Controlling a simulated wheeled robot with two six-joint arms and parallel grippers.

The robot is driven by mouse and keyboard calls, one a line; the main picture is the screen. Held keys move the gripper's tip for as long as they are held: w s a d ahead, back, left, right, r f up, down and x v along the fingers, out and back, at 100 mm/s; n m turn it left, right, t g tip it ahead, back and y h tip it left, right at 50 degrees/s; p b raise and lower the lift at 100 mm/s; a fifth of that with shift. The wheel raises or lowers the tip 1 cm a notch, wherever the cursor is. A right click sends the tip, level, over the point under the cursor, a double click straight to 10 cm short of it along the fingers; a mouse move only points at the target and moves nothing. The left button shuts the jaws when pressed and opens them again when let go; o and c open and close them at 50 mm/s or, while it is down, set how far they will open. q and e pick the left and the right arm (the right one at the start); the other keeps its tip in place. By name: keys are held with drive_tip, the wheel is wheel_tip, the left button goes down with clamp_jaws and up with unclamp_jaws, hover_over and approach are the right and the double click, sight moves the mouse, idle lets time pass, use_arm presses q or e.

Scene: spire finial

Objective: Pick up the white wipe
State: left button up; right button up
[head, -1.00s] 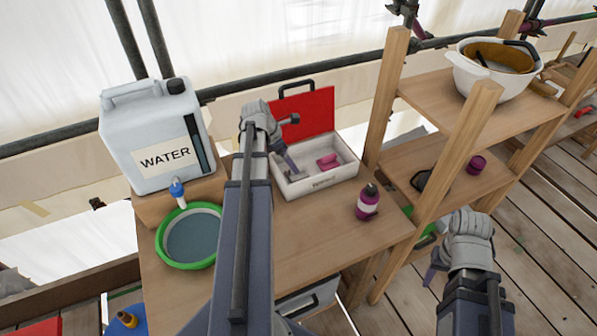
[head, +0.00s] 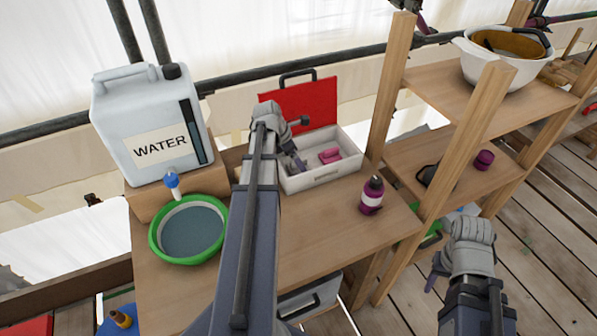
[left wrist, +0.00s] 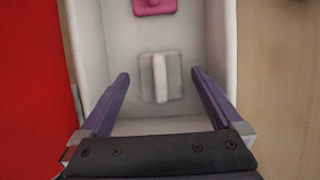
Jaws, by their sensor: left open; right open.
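The white wipe (left wrist: 160,78), a small pale square with a raised ridge, lies on the floor of the white box (head: 345,168). My left gripper (head: 299,165) reaches into the box from above. In the left wrist view its purple fingers are open, one on each side of the wipe and apart from it. In the head view the gripper mostly hides the wipe. A pink wipe (head: 329,155) lies in the same box and shows at the top of the left wrist view (left wrist: 155,5). My right gripper (head: 436,272) is open and empty, right of the bench near the shelf.
The box's red lid (head: 310,105) stands open behind it. A purple bottle (head: 371,195) stands right of the box. A green-rimmed basin (head: 157,240) and a water canister (head: 150,120) are at left. The wooden shelf (head: 385,110) rises at right. The bench front is clear.

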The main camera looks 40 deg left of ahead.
use_arm(q)
drive_tip(key=shift+b+x, duration=0.4)
drive_tip(key=shift+x, duration=0.55)
drive_tip(key=shift+r, duration=0.1)
drive_tip(key=shift+c, duration=0.2)
drive_tip(key=c, duration=1.2)
